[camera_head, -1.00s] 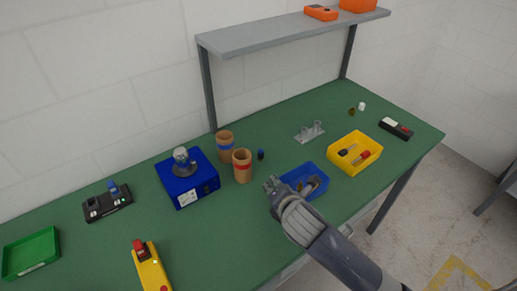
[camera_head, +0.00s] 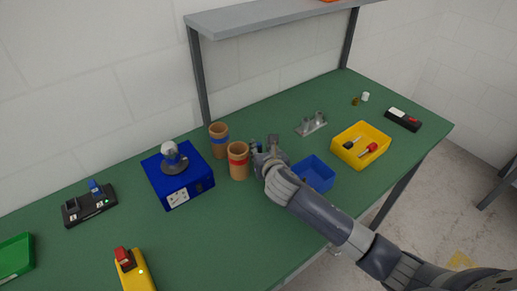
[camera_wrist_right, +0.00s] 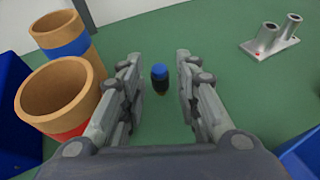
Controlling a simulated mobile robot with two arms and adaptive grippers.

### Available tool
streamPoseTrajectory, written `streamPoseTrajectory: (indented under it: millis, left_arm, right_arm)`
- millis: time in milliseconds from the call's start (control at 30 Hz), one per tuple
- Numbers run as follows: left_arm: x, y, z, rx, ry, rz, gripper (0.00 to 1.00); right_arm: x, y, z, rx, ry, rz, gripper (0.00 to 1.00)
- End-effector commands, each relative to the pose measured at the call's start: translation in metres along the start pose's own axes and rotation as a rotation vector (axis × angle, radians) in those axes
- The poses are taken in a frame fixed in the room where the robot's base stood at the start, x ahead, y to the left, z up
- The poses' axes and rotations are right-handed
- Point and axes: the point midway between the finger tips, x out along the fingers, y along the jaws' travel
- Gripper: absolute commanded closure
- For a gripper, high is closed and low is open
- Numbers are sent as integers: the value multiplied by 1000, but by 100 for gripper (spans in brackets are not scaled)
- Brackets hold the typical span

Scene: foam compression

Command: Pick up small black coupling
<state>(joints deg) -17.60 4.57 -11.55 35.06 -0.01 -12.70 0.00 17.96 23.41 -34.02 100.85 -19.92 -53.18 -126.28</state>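A small dark upright piece with a blue top (camera_wrist_right: 160,78), which looks like the coupling, stands on the green table in the right wrist view. It is between and beyond the two fingers of my right gripper (camera_wrist_right: 156,92), apart from both. The right gripper is open and empty. In the head view, this gripper (camera_head: 264,147) is low over the table, right of the brown cups, and I cannot clearly make out the small piece there. My left gripper is not in view.
A red-banded cup (camera_head: 238,162) and a blue-banded cup (camera_head: 219,140) stand close left of the gripper. A blue bin (camera_head: 318,174) is to its right, with a metal two-post holder (camera_head: 311,125) behind. A yellow bin (camera_head: 361,146) stands farther right.

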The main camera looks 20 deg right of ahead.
Motion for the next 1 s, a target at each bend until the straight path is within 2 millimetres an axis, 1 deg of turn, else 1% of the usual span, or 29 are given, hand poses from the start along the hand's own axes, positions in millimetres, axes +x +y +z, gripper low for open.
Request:
streamPoseTrajectory:
  millis: [33, 100, 200, 400, 500, 633, 833, 867, 900, 967, 1000]
  left_arm:
    - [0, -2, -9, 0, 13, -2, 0]
    - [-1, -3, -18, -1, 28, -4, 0]
    - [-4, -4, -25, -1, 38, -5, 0]
    - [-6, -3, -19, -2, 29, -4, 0]
    - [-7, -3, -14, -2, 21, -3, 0]
    - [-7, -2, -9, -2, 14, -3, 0]
    - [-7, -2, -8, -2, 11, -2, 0]
    - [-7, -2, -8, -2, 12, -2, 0]
    - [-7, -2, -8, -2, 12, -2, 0]
    - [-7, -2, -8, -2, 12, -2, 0]
    - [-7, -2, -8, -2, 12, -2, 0]
  right_arm:
    - [2, 0, 0, 1, 0, 0, 70]
    - [5, 0, -1, 2, 1, 0, 70]
    - [15, 1, -3, 3, 3, -1, 70]
    - [40, 2, -7, 3, 1, -1, 70]
    - [48, 2, -7, 3, 1, 0, 70]
    - [53, 2, -8, 2, 1, 0, 70]
    - [53, 2, -8, 2, 1, 1, 70]
    - [53, 2, -8, 2, 1, 1, 74]
    - [53, 2, -8, 2, 1, 1, 83]
    - [53, 2, -8, 2, 1, 1, 97]
    - [53, 2, -8, 2, 1, 1, 100]
